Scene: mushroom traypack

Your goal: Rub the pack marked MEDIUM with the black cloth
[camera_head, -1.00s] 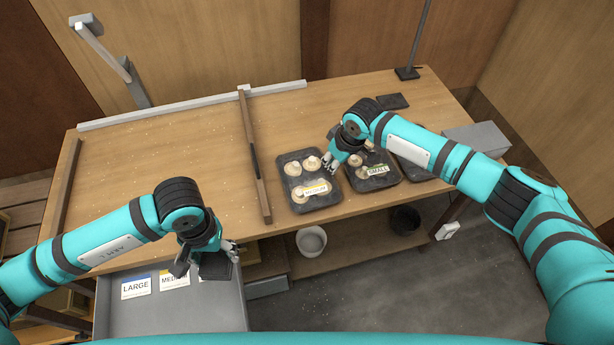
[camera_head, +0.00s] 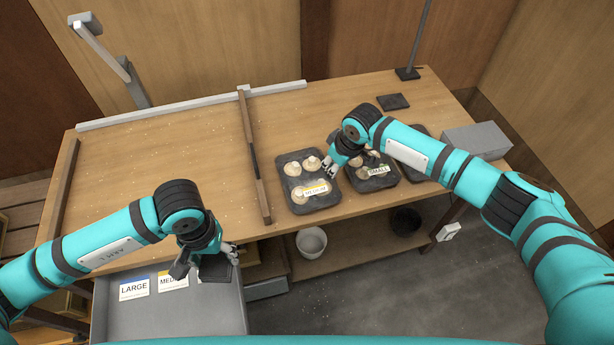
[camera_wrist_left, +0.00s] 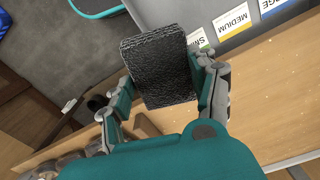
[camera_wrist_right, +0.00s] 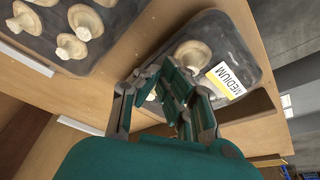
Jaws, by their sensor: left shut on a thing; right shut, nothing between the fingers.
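The pack marked MEDIUM (camera_head: 297,206) is a dark tray of mushrooms with a white and yellow label, on the table right of the wooden bar. It also shows in the right wrist view (camera_wrist_right: 262,72), label at its near side. My right gripper (camera_head: 332,166) is shut and empty over this pack's right edge; in the right wrist view (camera_wrist_right: 178,100) its fingers cover part of the tray. My left gripper (camera_head: 212,255) is shut on the black cloth (camera_wrist_left: 158,62), a dark textured rectangle, and holds it over the open drawer, apart from the pack.
The SMALL pack (camera_head: 374,184) stands just right of the MEDIUM pack, with another tray (camera_head: 417,168) beyond it. The open drawer (camera_head: 150,318) holds size cards. A wooden bar (camera_head: 254,160) divides the table; its left part is clear. A grey block (camera_head: 477,139) sits at the right.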

